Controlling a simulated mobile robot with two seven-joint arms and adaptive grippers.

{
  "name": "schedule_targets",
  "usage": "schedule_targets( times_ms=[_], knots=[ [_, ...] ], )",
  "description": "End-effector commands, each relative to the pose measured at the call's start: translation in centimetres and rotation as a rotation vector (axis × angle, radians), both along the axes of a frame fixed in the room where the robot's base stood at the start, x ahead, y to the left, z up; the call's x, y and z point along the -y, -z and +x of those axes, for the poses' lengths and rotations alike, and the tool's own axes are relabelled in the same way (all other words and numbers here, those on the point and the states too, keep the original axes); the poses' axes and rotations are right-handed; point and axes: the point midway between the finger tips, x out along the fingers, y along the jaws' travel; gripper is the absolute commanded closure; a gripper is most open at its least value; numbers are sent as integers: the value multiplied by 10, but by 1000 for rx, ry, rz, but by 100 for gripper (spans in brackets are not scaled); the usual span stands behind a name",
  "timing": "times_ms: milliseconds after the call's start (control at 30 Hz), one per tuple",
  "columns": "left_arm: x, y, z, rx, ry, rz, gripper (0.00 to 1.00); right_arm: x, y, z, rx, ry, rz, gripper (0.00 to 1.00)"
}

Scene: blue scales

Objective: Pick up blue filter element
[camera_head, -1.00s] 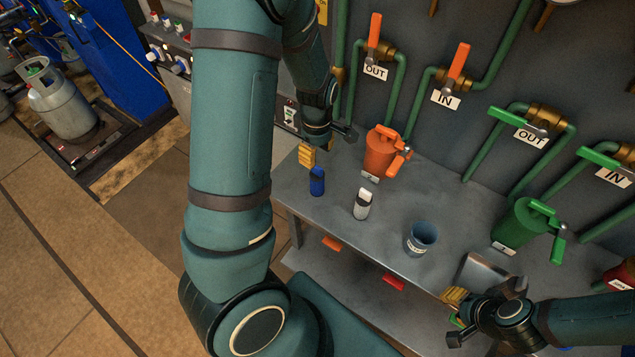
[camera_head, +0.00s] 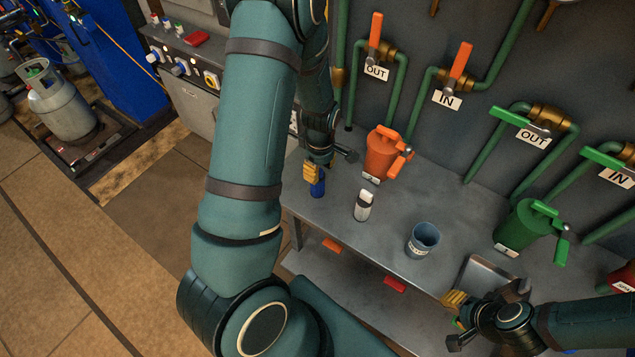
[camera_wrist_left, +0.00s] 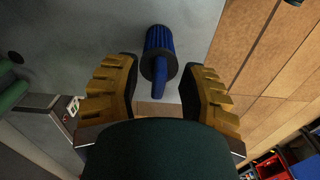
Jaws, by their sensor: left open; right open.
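The blue filter element (camera_head: 317,188) stands at the left end of the grey metal table (camera_head: 345,240). My left gripper (camera_head: 311,172) is just above it and hides its upper part in the head view. In the left wrist view the filter element (camera_wrist_left: 158,45) shows its ribbed side and a blue stem, and lies between and just beyond the open yellow fingers of my left gripper (camera_wrist_left: 158,92). I cannot tell whether they touch it. My right gripper (camera_head: 456,300) is at the table's right front, by a metal tray (camera_head: 480,272), away from the filter element.
A white and black bottle (camera_head: 363,206) stands close to the right of the filter element. An orange canister (camera_head: 382,153) is behind, a blue-grey cup (camera_head: 423,239) and green canister (camera_head: 517,228) further right. A lower shelf holds orange (camera_head: 332,245) and red (camera_head: 394,284) pieces.

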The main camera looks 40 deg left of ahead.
Motion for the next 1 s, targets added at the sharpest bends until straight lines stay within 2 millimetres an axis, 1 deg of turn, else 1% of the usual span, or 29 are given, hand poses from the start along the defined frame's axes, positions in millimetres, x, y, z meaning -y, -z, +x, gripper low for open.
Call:
schedule_targets(
  times_ms=[33,100,533,633,767,1000],
  knots=[
    [0,0,0,0,0,0,79,0,0,0,0,0,0,66],
    [0,0,0,0,0,0,100,0,0,0,0,0,0,66],
    [0,0,0,-1,0,0,100,0,0,0,0,0,0,66],
    [0,-4,0,0,1,0,100,0,-1,0,0,0,0,66],
    [0,-21,1,3,1,1,100,0,-4,0,0,0,1,66],
    [1,-69,1,4,2,0,100,1,-13,0,0,0,2,66]
  ],
)
